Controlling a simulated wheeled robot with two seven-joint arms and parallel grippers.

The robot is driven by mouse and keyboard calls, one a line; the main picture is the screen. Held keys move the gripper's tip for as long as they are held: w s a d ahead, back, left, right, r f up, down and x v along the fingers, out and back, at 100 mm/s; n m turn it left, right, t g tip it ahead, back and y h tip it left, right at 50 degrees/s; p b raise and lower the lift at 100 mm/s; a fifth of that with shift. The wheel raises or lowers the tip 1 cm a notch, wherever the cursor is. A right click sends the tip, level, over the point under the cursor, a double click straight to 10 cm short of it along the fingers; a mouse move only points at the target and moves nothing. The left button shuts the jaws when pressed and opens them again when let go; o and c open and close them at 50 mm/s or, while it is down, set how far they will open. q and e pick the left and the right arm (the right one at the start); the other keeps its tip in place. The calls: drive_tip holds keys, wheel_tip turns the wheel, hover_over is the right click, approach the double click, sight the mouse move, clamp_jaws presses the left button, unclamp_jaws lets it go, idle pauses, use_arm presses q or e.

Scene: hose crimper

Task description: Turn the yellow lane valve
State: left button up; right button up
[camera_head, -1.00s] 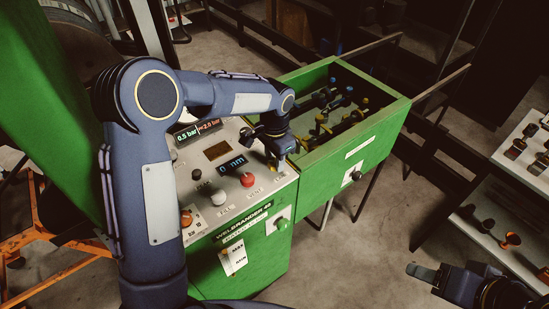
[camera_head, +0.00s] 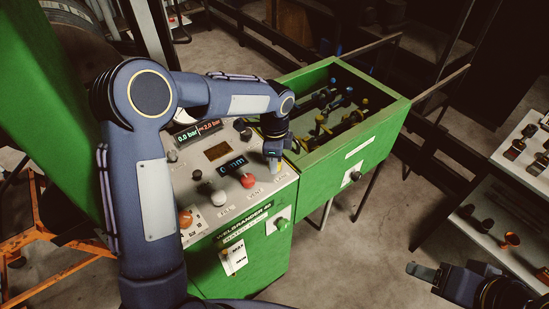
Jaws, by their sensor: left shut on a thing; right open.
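My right gripper (camera_head: 428,272) is open and empty at the lower right, far from the panel.
The green box (camera_head: 345,160) holds several fittings with yellow and blue tops. A shelf with small parts (camera_head: 487,232) is at right. Floor between is clear.

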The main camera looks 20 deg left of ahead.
use_arm(q)
drive_tip(key=shift+m, duration=0.3)
drive_tip(key=o, duration=1)
drive_tip(key=shift+c, duration=0.2)
wheel_tip(320, 180, up, 8)
drive_tip(key=p, duration=0.6)
drive_tip(key=shift+f, duration=0.1)
drive_tip(key=shift+d, duration=0.1)
